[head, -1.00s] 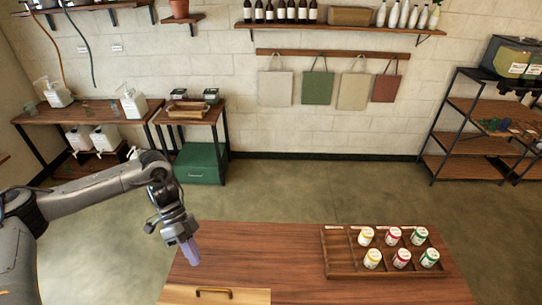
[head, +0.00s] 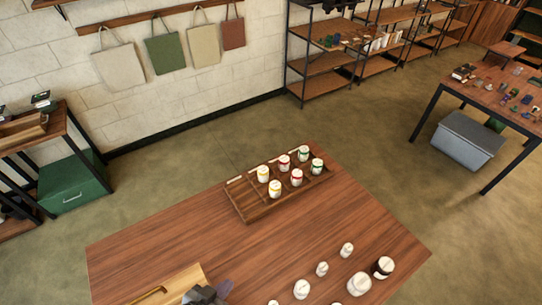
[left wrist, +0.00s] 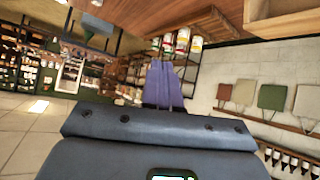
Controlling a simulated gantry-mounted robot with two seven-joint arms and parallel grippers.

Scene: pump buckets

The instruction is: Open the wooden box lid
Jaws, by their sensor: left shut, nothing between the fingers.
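The pale wooden box (head: 180,279) is at the bottom edge of the head view, partly cut off, with a brass handle (head: 150,292) on it. A pale wooden edge, likely the same box, shows at the upper right of the left wrist view (left wrist: 284,22). My left gripper (head: 206,295) is at the bottom of the head view, just right of the handle and over or beside the box; whether it touches the box I cannot tell. Its purple fingers are together and empty in the left wrist view (left wrist: 163,84). My right gripper is not in view.
A dark wooden tray (head: 237,198) with several white jars stands at the table's far edge. Several white bottles and jars (head: 358,284) stand near the table's front right. The middle of the brown table (head: 200,232) is clear.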

